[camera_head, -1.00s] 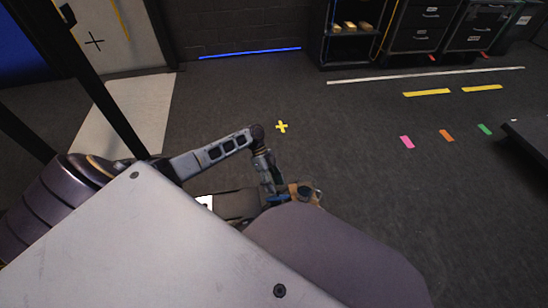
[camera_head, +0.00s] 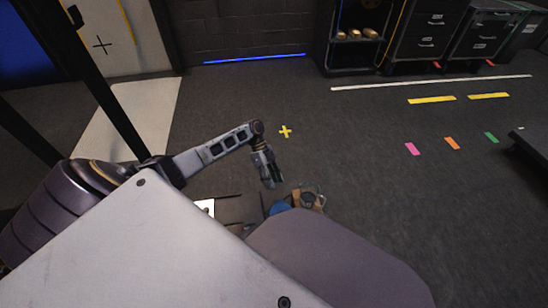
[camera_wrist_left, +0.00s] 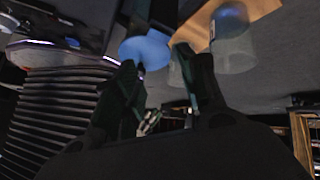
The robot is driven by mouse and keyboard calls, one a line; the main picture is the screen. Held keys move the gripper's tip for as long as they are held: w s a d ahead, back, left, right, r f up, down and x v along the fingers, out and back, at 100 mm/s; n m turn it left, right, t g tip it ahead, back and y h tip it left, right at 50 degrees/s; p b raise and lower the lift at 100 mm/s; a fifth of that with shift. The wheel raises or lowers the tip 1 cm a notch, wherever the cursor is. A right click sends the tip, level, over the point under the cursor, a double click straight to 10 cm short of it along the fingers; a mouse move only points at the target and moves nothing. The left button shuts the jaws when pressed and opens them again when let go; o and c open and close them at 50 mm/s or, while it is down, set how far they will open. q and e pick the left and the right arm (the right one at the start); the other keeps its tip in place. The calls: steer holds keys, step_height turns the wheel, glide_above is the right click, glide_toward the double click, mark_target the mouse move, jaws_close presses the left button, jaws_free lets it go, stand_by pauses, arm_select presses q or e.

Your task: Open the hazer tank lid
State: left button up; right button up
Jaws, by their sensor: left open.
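My left gripper (camera_head: 272,183) hangs at the end of its arm, open, just above and left of a small group of objects. A blue round piece (camera_head: 279,208) lies below it, partly hidden by my body; I cannot tell if it is the tank lid. In the left wrist view a blue disc (camera_wrist_left: 146,52) shows near the open fingers (camera_wrist_left: 156,60), and I cannot tell if they touch it. Beside it are a clear cylinder (camera_wrist_left: 236,54) and a round blue piece (camera_wrist_left: 231,14) at an orange-brown board (camera_wrist_left: 265,8). My right gripper is not in view.
A brown item (camera_head: 304,200) sits close right of the blue piece. A white flat item (camera_head: 205,206) lies to the left. The dark floor (camera_head: 370,170) beyond is open, with coloured tape marks. Shelves and cabinets (camera_head: 428,38) stand at the back.

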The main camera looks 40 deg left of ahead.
arm_select(q)
steer(key=w+a+r+b, duration=0.3)
steer(key=w+a+b, duration=0.2)
steer(key=a, duration=0.5)
steer(key=shift+w+r, duration=0.15)
steer(key=shift+r, duration=0.25)
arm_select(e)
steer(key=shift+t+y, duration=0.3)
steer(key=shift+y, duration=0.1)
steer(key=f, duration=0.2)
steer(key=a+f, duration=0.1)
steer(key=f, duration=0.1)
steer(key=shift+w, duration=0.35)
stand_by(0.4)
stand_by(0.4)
arm_select(q)
steer(key=v, duration=1.2)
stand_by(0.7)
stand_by(0.7)
